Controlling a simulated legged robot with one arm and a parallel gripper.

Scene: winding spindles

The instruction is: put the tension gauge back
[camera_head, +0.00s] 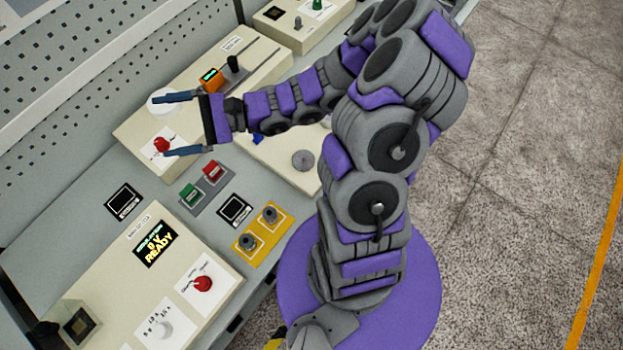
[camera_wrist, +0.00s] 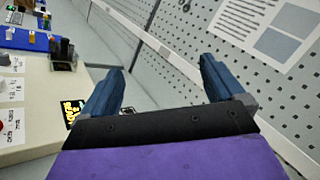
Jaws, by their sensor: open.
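My gripper (camera_head: 180,124) is open and empty, its two blue fingers spread over the left end of a cream console (camera_head: 140,118). In the wrist view my gripper (camera_wrist: 162,66) also shows nothing between the fingers. A small orange device with a lit cyan screen (camera_head: 212,80) sits on that console, just above my wrist in the head view. It may be the tension gauge, but I cannot tell for sure. A dark upright post (camera_head: 234,64) stands right beside it.
A red knob (camera_head: 161,144) is close to the lower finger. Green and red switches (camera_head: 201,184) and a yellow plate with two knobs (camera_head: 260,232) lie nearer. A second console has a READY screen (camera_head: 158,245). A perforated wall (camera_wrist: 240,75) stands behind the bench.

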